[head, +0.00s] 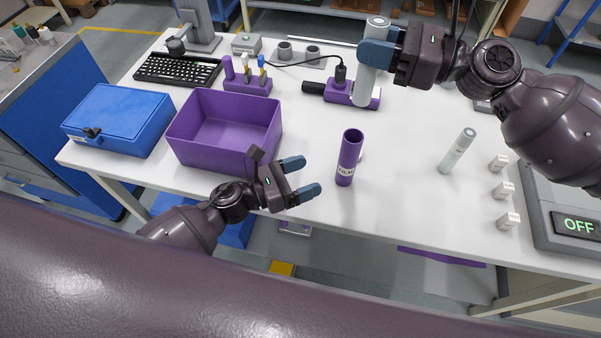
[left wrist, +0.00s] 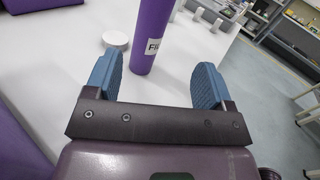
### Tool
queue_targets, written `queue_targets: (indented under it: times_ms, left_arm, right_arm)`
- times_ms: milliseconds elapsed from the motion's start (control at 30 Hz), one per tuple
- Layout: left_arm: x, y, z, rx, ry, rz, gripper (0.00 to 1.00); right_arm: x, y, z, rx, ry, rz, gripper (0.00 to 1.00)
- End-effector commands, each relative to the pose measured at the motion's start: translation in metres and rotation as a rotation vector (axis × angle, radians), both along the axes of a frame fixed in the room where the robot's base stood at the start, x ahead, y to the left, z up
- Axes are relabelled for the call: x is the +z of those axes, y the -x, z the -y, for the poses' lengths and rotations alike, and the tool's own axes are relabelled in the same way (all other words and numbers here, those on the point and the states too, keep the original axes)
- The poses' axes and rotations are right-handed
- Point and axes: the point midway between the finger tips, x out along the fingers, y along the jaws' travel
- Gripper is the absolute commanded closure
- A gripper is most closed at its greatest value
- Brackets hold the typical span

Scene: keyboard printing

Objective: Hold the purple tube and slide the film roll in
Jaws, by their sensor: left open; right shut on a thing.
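The purple tube (head: 349,158) stands upright and open-topped on the white table, with a white "FILM" label near its base. My left gripper (head: 303,178) is open and empty to the left of the tube, its fingers pointing toward it. In the left wrist view the purple tube (left wrist: 149,38) shows ahead, between the lines of the open fingers (left wrist: 157,85) and not touched. My right gripper (head: 380,45) is shut on a pale grey cylinder (head: 367,83), likely the film roll, held nearly upright at the back. Whether its lower end touches the purple stand behind is unclear.
A purple bin (head: 224,143) and blue case (head: 118,120) are at left. A labelled grey cylinder (head: 458,150), small white blocks (head: 504,190) and an "OFF" device (head: 570,222) are at right.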

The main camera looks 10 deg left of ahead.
Motion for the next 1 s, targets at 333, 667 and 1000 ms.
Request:
queue_targets:
  times_ms: [333, 667, 1000]
  left_arm:
    - [-0.003, -0.011, 0.000, 0.026, -0.093, 0.089, 0.24]
    - [-0.003, -0.040, 0.040, 0.024, -0.091, 0.087, 0.24]
    - [-0.004, -0.069, 0.077, 0.026, -0.091, 0.084, 0.24]
  right_arm:
    - [0.000, 0.000, 0.000, 0.000, 0.000, 0.000, 0.90]
    - [0.000, 0.000, 0.000, 0.000, 0.000, 0.000, 0.90]
    - [0.000, 0.000, 0.000, 0.000, 0.000, 0.000, 0.90]
